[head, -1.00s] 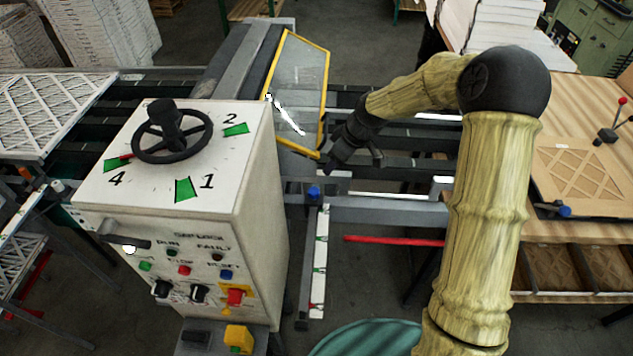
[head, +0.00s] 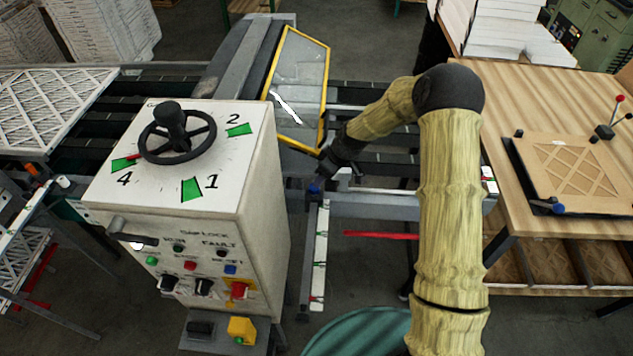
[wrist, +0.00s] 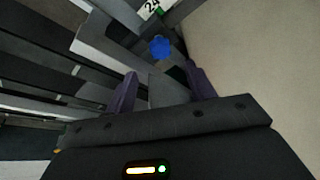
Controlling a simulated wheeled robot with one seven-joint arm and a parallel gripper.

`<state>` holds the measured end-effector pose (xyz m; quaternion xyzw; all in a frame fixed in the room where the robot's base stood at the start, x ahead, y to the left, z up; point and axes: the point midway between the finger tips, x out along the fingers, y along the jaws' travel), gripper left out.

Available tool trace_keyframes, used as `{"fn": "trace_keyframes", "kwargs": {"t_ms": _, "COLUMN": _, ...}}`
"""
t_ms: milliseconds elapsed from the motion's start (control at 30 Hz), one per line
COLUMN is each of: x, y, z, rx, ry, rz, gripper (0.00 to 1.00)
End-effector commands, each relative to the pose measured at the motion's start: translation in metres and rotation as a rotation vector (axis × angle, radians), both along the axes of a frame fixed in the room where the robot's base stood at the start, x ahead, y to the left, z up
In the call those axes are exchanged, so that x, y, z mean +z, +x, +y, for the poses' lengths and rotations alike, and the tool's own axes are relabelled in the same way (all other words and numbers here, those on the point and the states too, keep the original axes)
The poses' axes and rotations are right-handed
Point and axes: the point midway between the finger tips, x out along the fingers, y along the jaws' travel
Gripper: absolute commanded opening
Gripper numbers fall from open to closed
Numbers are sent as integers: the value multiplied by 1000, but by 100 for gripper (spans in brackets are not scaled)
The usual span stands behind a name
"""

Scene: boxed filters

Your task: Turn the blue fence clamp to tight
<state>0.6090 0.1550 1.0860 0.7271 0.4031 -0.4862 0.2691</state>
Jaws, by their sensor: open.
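The blue fence clamp (head: 315,187) is a small blue knob at the top end of the pale ruled rail, just right of the control cabinet. In the wrist view the blue clamp (wrist: 159,47) lies ahead of the fingertips, roughly centred between them. My gripper (head: 324,179) is beside and just above the knob in the head view. In the wrist view its two purple fingers (wrist: 162,82) are spread apart with nothing between them. The clamp's pointer or markings are too small to read.
The white control cabinet (head: 190,235) with a black handwheel (head: 177,136) stands close on the left. A yellow-framed clear guard (head: 300,85) rises behind the gripper. A wooden table (head: 520,120) with a filter fixture is on the right. A pale cabinet side (wrist: 255,50) fills the wrist view's right.

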Motion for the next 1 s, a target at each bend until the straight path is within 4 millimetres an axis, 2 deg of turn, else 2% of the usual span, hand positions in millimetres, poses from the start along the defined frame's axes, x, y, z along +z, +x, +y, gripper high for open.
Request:
{"fn": "trace_keyframes", "kwargs": {"t_ms": 400, "x": -51, "y": 11, "z": 20, "rx": 2, "ry": 0, "rz": 2, "gripper": 54}}
{"fn": "trace_keyframes", "kwargs": {"t_ms": 600, "x": -69, "y": 15, "z": 26, "rx": 1, "ry": 0, "rz": 0, "gripper": 54}}
{"fn": "trace_keyframes", "kwargs": {"t_ms": 967, "x": -75, "y": 16, "z": 28, "rx": 2, "ry": 0, "rz": -1, "gripper": 54}}
{"fn": "trace_keyframes", "kwargs": {"t_ms": 1000, "x": -75, "y": 16, "z": 27, "rx": 2, "ry": 0, "rz": -1, "gripper": 50}}
